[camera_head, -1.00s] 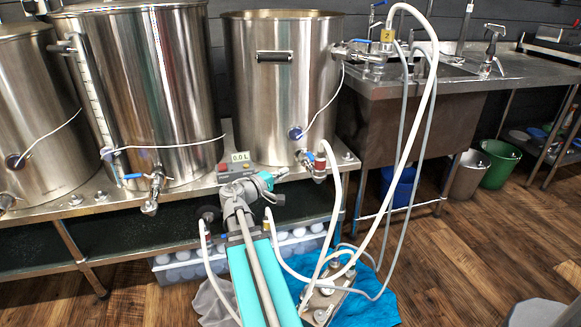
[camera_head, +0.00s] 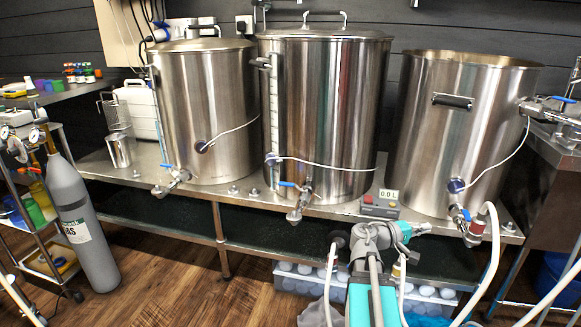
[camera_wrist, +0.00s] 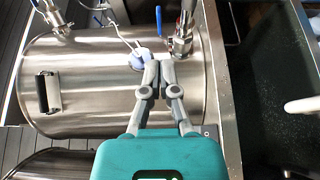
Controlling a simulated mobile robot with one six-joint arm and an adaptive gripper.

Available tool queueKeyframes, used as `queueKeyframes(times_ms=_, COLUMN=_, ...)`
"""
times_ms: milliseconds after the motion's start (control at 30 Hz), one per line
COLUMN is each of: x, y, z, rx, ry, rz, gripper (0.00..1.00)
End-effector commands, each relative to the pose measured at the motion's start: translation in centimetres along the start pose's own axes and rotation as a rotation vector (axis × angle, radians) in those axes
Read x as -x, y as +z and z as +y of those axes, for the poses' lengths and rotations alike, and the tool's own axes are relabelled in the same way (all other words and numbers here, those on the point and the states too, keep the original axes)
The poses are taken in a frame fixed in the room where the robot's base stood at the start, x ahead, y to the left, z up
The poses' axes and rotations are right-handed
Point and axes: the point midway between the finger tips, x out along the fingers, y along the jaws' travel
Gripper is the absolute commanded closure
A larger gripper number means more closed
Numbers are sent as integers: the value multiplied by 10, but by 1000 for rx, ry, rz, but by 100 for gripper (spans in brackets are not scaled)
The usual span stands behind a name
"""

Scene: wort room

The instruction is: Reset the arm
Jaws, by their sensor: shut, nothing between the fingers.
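My gripper (camera_wrist: 160,68) shows in the wrist view with its two grey fingers together and nothing between them. Its fingertips appear in front of a steel kettle (camera_wrist: 85,85), which looks turned sideways in that view. They overlap a round blue-grey probe fitting on the kettle wall; I cannot tell whether they touch it. In the head view my teal and grey arm stands at the bottom, right of the middle, in front of the kettle bench.
Three steel kettles, left (camera_head: 207,110), middle (camera_head: 322,115) and right (camera_head: 462,130), stand on a steel bench with taps at their fronts. A grey gas cylinder (camera_head: 78,225) stands at left. The wooden floor (camera_head: 165,285) between is clear.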

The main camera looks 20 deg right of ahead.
Motion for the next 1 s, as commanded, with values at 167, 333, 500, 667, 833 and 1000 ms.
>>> queueKeyframes(times_ms=167, x=1, y=0, z=0, rx=-2, ry=-5, rz=1, gripper=100)
queueKeyframes(times_ms=333, x=12, y=-5, z=-6, rx=-20, ry=-56, rz=11, gripper=100)
queueKeyframes(times_ms=500, x=40, y=-16, z=-23, rx=-58, ry=-183, rz=30, gripper=100)
queueKeyframes(times_ms=667, x=83, y=-28, z=-45, rx=-93, ry=-361, rz=55, gripper=100)
queueKeyframes(times_ms=833, x=140, y=-39, z=-70, rx=-109, ry=-569, rz=81, gripper=100)
queueKeyframes(times_ms=1000, x=203, y=-44, z=-91, rx=-100, ry=-780, rz=105, gripper=100)
